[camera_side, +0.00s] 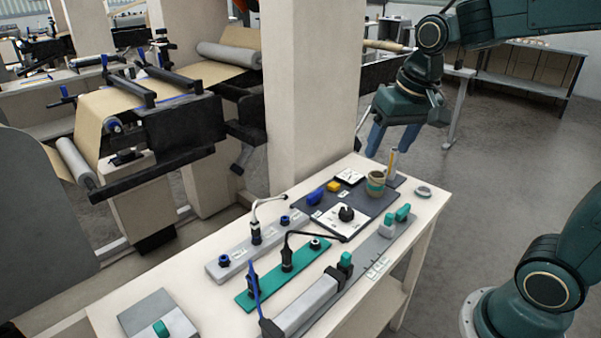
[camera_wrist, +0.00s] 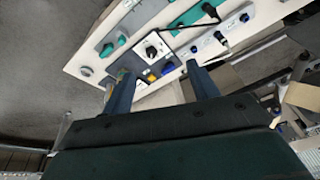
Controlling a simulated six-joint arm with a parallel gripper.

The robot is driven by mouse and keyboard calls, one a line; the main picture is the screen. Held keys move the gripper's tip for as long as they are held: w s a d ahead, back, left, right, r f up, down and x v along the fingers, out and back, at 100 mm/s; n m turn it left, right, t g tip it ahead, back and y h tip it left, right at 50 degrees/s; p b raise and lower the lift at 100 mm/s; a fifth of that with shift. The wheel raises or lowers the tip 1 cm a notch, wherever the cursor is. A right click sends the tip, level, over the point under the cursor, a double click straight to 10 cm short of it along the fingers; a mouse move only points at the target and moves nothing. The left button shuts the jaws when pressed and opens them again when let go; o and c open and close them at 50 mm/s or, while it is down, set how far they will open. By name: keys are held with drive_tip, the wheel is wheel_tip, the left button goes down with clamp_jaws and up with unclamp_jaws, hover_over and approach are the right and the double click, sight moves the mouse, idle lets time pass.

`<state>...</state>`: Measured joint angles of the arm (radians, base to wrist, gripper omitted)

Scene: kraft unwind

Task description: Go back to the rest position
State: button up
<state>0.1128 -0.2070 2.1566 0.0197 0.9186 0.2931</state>
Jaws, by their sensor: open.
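My gripper (camera_side: 391,138) hangs above the far end of the work table (camera_side: 128,311) in the side view, its fingers pointing down. In the wrist view my gripper (camera_wrist: 163,84) shows two blue-grey fingers wide apart with nothing between them. Beyond the fingertips lies the dark panel (camera_wrist: 166,61) with a black knob (camera_wrist: 151,51), a yellow block (camera_wrist: 151,77) and a blue block (camera_wrist: 168,68). The gripper looks clear of the table and its objects.
A grey connector strip (camera_side: 232,259) and a teal strip (camera_side: 262,288) lie on the table with cables plugged in. A pale column (camera_side: 310,90) rises behind the table. Kraft-paper rollers (camera_side: 120,105) stand at left.

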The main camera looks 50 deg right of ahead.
drive_tip(key=s+a+n+t, duration=0.1)
drive_tip(key=s+a+n, duration=0.1)
drive_tip(key=s, duration=0.4)
drive_tip(key=s+a+n+t, duration=0.1)
drive_tip(key=s+n, duration=0.1)
drive_tip(key=s, duration=0.4)
drive_tip(key=shift+s+a+n+y, duration=0.3)
drive_tip(key=shift+s+a+n, duration=0.1)
